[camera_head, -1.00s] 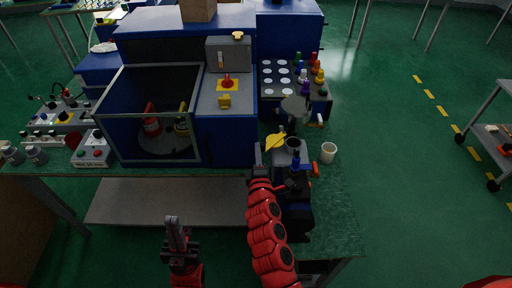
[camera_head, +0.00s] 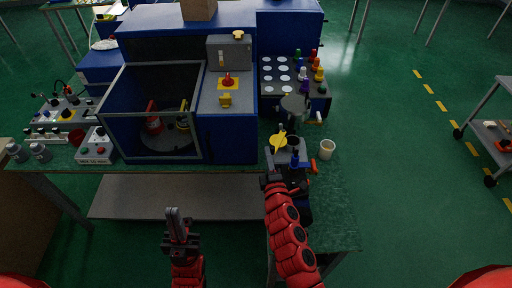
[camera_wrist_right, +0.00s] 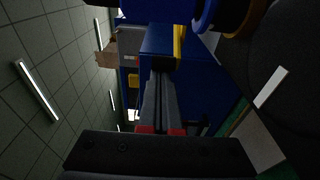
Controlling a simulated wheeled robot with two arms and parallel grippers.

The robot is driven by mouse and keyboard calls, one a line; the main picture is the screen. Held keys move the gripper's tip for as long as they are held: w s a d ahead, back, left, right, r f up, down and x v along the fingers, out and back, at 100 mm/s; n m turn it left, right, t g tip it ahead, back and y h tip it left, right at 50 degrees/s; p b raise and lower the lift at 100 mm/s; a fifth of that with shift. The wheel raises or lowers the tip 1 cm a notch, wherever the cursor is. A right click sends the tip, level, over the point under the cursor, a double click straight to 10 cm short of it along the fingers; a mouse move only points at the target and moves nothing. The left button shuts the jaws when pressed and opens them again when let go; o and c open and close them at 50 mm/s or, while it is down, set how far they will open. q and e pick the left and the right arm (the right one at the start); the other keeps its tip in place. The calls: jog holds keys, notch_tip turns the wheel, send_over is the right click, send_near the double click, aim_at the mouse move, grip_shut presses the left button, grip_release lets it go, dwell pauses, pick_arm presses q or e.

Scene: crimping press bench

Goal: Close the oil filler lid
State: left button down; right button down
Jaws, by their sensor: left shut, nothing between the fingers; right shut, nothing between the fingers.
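The yellow lid (camera_head: 278,142) stands tilted up beside the dark round filler opening (camera_head: 293,142) on the small press unit at the right end of the bench. In the right wrist view the lid shows as a narrow yellow strip (camera_wrist_right: 180,45), nearly edge-on, just beyond the fingertips. My right gripper (camera_head: 270,165) is just below and left of the lid in the head view. Its shut fingers also show in the right wrist view (camera_wrist_right: 161,78), with nothing between them. Whether they touch the lid, I cannot tell. My left gripper (camera_head: 174,212) is shut and empty in front of the bench.
A blue cabinet (camera_head: 232,135) stands to the left. The floor at right is mostly clear.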

jog(key=shift+s+d, duration=0.2)
jog(key=shift+d, duration=0.35)
jog(key=shift+s+d, duration=0.2)
jog(key=shift+d, duration=0.35)
